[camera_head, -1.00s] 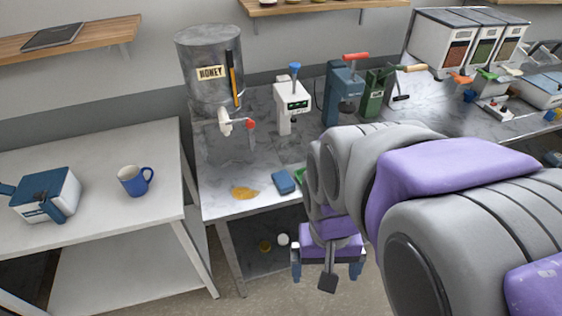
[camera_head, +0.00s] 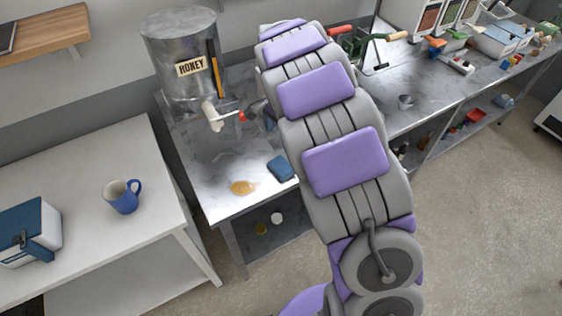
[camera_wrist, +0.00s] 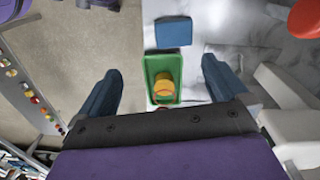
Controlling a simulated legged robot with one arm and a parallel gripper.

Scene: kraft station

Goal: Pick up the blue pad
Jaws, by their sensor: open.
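The blue pad (camera_head: 280,168) lies flat on the grey metal table (camera_head: 215,165), near its front edge and just left of my arm in the head view. In the wrist view the blue pad (camera_wrist: 173,31) is at the top middle, beyond my fingertips. My gripper (camera_wrist: 163,70) is open with nothing held between its fingers. A green tray (camera_wrist: 151,70) with a yellow-orange thing in it shows between the fingers, next to the pad. My gripper is hidden in the head view behind my arm.
A honey tank (camera_head: 180,60) with a red-handled tap (camera_head: 226,116) stands behind the pad. A honey puddle (camera_head: 242,188) lies left of the pad. A blue mug (camera_head: 122,196) stands on the white table at left. A red round part (camera_wrist: 304,18) shows at the wrist view's upper right.

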